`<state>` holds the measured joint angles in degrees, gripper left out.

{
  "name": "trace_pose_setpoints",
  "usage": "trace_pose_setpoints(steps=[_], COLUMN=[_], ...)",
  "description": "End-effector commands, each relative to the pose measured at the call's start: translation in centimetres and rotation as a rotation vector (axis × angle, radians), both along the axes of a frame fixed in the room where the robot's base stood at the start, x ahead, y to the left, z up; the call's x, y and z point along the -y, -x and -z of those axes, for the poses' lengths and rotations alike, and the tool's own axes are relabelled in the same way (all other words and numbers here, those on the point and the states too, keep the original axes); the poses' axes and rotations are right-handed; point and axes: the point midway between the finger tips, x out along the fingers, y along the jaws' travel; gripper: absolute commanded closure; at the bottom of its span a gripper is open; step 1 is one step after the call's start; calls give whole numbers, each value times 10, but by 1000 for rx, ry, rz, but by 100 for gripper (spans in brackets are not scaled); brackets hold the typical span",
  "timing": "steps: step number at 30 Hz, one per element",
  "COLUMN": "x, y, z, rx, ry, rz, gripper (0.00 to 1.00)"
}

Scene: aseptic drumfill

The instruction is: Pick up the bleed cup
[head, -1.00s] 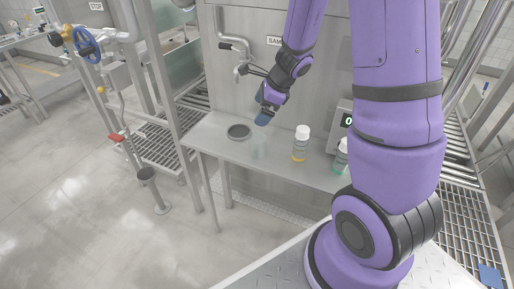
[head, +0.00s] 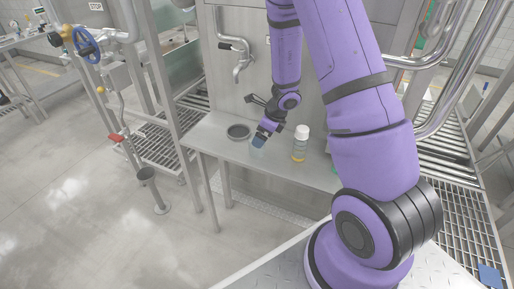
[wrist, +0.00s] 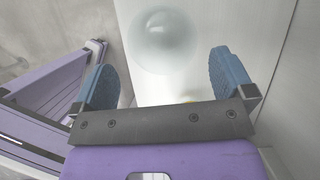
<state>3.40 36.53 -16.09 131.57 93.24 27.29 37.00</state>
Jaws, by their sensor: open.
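The bleed cup looks like a clear, frosted round vessel (wrist: 165,40) in the wrist view, seen between and just beyond my two blue fingertips. In the head view the cup (head: 257,153) is faint on the steel shelf (head: 212,146), partly hidden by my gripper. My gripper (head: 260,141) is low over the shelf, right at the cup in the head view. In the wrist view my gripper (wrist: 165,80) is open, with nothing held between its fingers. I cannot tell whether either finger touches the cup.
A white-capped bottle (head: 300,145) stands on the shelf right of my gripper. A dark round dish (head: 238,132) lies to its left. A steel tap (head: 241,62) sticks out of the panel above. My arm covers the right of the shelf.

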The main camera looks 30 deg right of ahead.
Motion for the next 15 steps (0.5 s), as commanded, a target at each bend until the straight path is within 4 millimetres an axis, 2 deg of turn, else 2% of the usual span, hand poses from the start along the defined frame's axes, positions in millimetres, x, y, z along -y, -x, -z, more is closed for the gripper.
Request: trace_pose_setpoints(steps=[9, 15], x=[-10, -12], y=[-18, -22], z=[33, 43], rx=[-3, -1], ry=[-1, 0], rz=[-1, -1], gripper=[0, 0])
